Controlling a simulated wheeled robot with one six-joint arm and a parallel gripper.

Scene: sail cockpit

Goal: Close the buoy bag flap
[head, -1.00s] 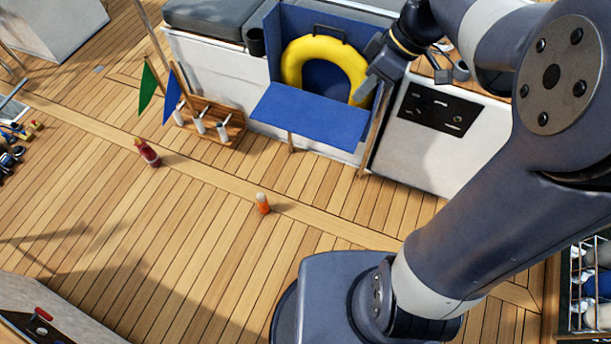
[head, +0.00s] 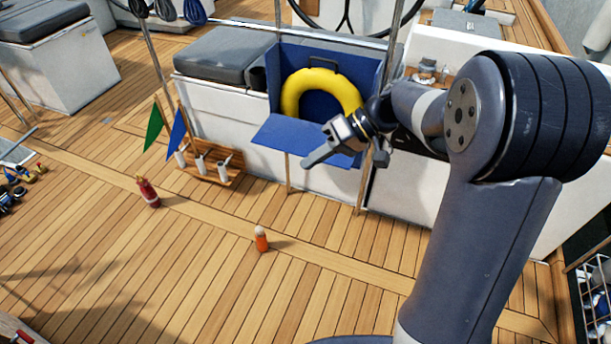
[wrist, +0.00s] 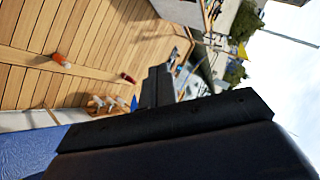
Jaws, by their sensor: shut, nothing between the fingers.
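The blue buoy bag (head: 370,72) stands against the white cockpit locker with a yellow horseshoe buoy (head: 322,84) inside it. Its blue flap (head: 285,135) is folded down and sticks out roughly level in front of the bag, so the bag is open. In the wrist view, my dark gripper (wrist: 157,85) fills the lower middle, and a blue surface (wrist: 30,150), likely the flap, shows at lower left.
A wooden rack (head: 215,170) with white holders and a green flag (head: 154,128) and blue flag (head: 178,132) stands left of the bag. A red bottle-like object (head: 148,193) and an orange one (head: 261,239) stand on the open deck.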

